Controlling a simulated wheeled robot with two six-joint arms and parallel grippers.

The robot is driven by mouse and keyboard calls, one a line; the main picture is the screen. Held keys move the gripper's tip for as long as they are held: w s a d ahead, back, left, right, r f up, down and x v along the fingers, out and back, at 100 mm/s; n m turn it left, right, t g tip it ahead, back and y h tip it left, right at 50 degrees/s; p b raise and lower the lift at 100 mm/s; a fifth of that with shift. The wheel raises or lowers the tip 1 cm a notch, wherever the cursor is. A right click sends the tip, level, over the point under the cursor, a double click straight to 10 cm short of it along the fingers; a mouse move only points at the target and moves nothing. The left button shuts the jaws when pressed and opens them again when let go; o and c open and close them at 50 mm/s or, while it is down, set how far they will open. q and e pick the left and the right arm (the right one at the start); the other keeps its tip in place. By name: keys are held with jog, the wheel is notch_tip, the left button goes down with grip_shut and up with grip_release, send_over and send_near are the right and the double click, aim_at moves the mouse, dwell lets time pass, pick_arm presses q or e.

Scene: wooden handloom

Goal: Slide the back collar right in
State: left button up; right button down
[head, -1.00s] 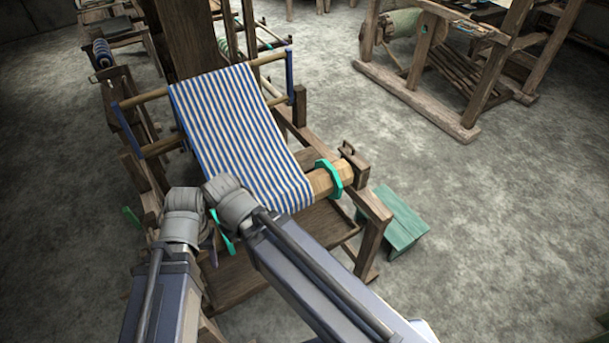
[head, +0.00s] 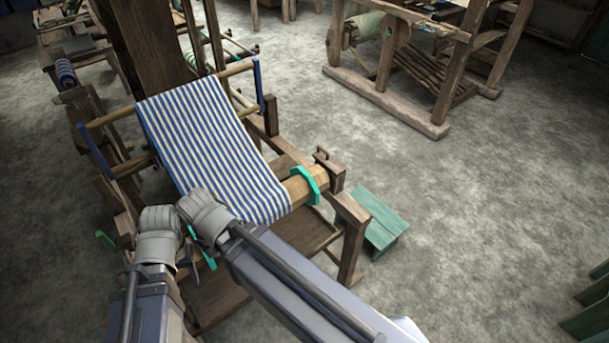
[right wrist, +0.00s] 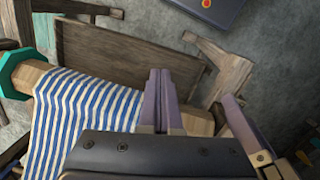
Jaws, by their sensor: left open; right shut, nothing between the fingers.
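A teal octagonal collar (head: 306,186) sits around the right end of the loom's pale wooden beam; the same collar shows at the left edge of the right wrist view (right wrist: 18,72). A second, thin green piece (head: 201,248) shows beside my wrists at the beam's other end, mostly hidden. My left gripper (head: 190,264) is low beside that end, open, its fingers largely covered. My right gripper (right wrist: 160,101) is shut and empty over the beam, at the edge of the striped cloth, apart from the teal collar. I cannot tell whether it touches the beam.
Blue-and-white striped cloth (head: 215,150) runs over the beam (right wrist: 195,121). The loom's wooden post (head: 352,245) stands right of the collar, with a green stool (head: 375,218) beyond. My two wrists are close together. Open floor lies to the right.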

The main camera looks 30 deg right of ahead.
jog(key=c, duration=1.5)
grip_release()
jog(key=o, duration=0.5)
jog(key=shift+m, duration=0.3)
jog(key=w+d, duration=0.1)
jog(key=w, duration=0.1)
jog(key=w+d, duration=0.2)
jog(key=w, duration=0.1)
jog(key=w+d, duration=0.1)
jog(key=w, duration=0.1)
jog(key=shift+w+d, duration=0.25)
jog(key=shift+w, duration=0.05)
jog(key=shift+c, duration=0.2)
jog(key=shift+o, duration=1.4)
jog(key=w+d, duration=0.8)
jog(key=shift+d+m+y, duration=0.3)
jog(key=shift+y, duration=0.1)
jog(key=m, duration=0.1)
send_over(304, 171)
jog(key=shift+d+f, duration=0.1)
notch_tip(304, 171, down, 8)
jog(key=b, duration=0.8)
jog(key=shift+s, duration=0.1)
